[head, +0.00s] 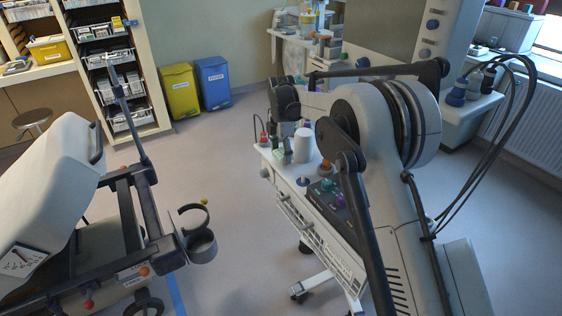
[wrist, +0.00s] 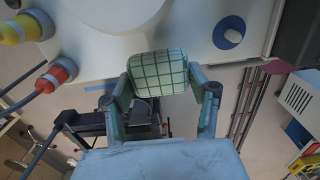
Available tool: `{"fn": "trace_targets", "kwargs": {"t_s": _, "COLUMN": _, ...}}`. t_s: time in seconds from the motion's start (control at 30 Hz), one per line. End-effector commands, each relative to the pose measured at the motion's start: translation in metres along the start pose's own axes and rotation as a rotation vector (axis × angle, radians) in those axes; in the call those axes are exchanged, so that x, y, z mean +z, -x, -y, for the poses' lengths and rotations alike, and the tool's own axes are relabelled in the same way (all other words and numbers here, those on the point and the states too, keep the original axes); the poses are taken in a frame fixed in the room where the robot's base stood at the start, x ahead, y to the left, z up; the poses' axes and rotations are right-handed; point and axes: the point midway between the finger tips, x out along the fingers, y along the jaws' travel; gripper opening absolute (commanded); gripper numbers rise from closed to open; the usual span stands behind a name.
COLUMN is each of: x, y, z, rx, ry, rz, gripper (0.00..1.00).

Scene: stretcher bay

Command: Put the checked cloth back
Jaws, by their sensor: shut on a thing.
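The checked cloth (wrist: 158,72) is a pale, rounded bundle with a dark green grid. In the wrist view it sits between the two fingers of my gripper (wrist: 160,88), which is shut on it. The cloth overlaps the edge of a white top (wrist: 185,28) in that view; I cannot tell whether it touches it. In the head view my arm covers part of the white trolley (head: 284,172), and I cannot make out the fingers or the cloth clearly there.
A white cylinder (head: 302,146) and several small items crowd the trolley top. In the wrist view a blue knob (wrist: 229,33), a yellow-capped item (wrist: 22,28) and a red-capped one (wrist: 57,74) are close by. A stretcher (head: 70,185) stands left; floor between is clear.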

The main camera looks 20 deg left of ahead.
Motion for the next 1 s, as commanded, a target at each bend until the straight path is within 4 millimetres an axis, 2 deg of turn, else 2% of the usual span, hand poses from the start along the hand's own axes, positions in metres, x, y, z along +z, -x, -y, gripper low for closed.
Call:
{"fn": "trace_targets", "kwargs": {"t_s": 0.27, "x": 0.000, "y": -0.034, "z": 0.000, "rx": 0.000, "ry": 0.000, "rz": 0.000, "gripper": 0.33}}
{"fn": "trace_targets", "kwargs": {"t_s": 0.63, "x": 0.000, "y": -0.040, "z": 0.000, "rx": 0.000, "ry": 0.000, "rz": 0.000, "gripper": 0.33}}
{"fn": "trace_targets", "kwargs": {"t_s": 0.67, "x": 0.000, "y": -0.040, "z": 0.000, "rx": 0.000, "ry": 0.000, "rz": 0.000, "gripper": 0.55}}
{"fn": "trace_targets", "kwargs": {"t_s": 0.8, "x": 0.000, "y": -0.039, "z": 0.000, "rx": 0.000, "ry": 0.000, "rz": 0.000, "gripper": 0.73}}
{"fn": "trace_targets", "kwargs": {"t_s": 1.0, "x": 0.000, "y": -0.038, "z": 0.000, "rx": 0.000, "ry": 0.000, "rz": 0.000, "gripper": 0.73}}
